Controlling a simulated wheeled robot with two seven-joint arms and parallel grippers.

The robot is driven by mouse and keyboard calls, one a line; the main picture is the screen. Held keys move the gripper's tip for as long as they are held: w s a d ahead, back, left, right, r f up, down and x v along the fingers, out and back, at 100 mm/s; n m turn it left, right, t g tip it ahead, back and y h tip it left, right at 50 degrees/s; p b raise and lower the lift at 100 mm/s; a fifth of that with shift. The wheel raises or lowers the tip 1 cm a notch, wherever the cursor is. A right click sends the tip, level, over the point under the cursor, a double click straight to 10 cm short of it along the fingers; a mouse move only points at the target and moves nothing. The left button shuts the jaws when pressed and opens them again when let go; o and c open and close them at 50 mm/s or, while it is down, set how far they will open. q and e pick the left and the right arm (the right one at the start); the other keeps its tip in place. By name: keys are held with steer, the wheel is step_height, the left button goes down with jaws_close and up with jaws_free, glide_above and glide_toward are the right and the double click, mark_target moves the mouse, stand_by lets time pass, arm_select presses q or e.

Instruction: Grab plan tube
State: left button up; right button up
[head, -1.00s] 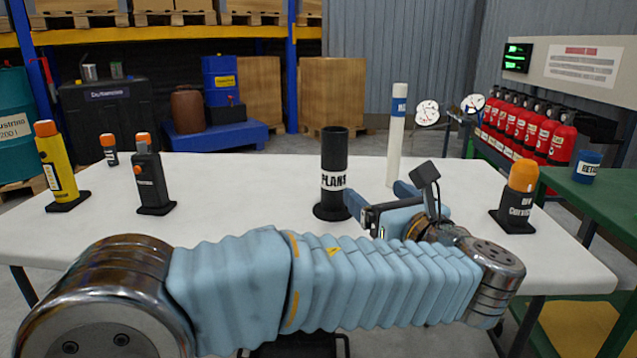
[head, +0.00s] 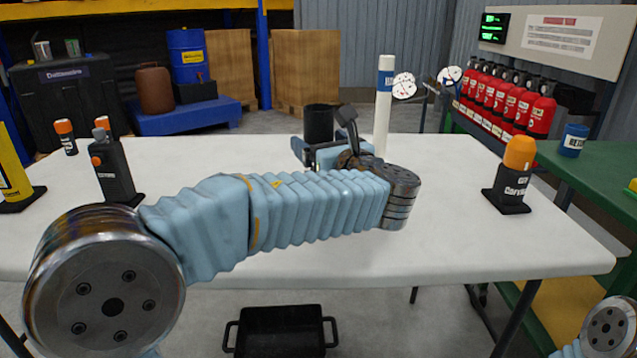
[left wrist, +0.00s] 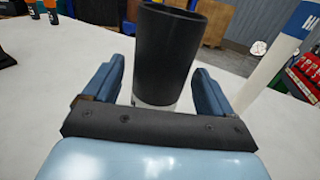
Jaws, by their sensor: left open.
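The plan tube is a black, open-topped cylinder. In the head view it (head: 319,124) stands upright on the white table, its lower part and label hidden by my left gripper and arm. In the left wrist view the tube (left wrist: 165,55) rises between the two blue fingers, with a piece of its white label showing low down. My left gripper (left wrist: 158,75) is open around the tube, with a visible gap on each side. My right gripper is not in view; only a metal joint of my right arm shows at the lower right.
A tall white tube with a blue band (head: 383,110) stands just right of the plan tube. Black radio-like device (head: 115,172) and orange-capped dark cylinder (head: 516,175) stand farther out on the table (head: 470,230). A black tray (head: 275,335) sits below.

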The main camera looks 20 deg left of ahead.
arm_select(q)
steer(key=shift+x, duration=1.6)
jaws_close()
